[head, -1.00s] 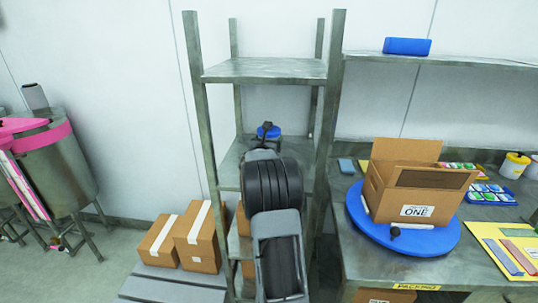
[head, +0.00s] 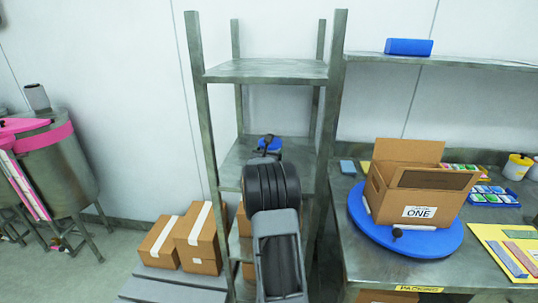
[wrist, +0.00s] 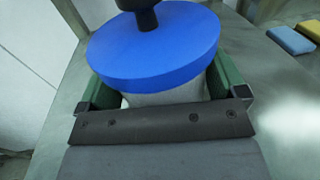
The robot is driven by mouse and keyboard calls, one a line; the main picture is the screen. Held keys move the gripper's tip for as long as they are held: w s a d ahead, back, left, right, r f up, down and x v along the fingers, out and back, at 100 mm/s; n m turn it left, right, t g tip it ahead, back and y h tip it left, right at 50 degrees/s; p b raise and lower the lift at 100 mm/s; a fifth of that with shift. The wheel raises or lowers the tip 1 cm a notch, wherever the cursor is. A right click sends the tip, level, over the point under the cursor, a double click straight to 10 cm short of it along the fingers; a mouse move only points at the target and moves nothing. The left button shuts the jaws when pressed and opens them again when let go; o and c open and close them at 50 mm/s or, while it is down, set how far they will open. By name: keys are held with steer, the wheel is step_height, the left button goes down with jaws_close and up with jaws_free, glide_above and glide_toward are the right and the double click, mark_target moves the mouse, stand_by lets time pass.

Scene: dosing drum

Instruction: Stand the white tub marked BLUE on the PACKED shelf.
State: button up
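A white tub (wrist: 165,98) with a wide blue lid (wrist: 155,48) fills the middle of the wrist view. A dark knob-like piece stands on the lid. My gripper (wrist: 163,92) has its green-lined fingers on both sides of the tub's body, close against it, and looks shut on it. In the head view the blue lid (head: 274,147) shows past my arm, over the rack's middle shelf (head: 232,167). The tub's body and my fingertips are hidden there. I cannot tell whether the tub's base touches the shelf. No BLUE or PACKED marking is readable.
Rack posts (head: 201,130) stand close on both sides of my arm, with an upper shelf (head: 265,70) above. At right, a bench holds a blue turntable (head: 440,240) with an open carton (head: 400,205). Cartons (head: 200,240) stand low at left.

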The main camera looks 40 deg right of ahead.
steer(key=shift+o, duration=0.7)
steer(key=shift+r, duration=0.1)
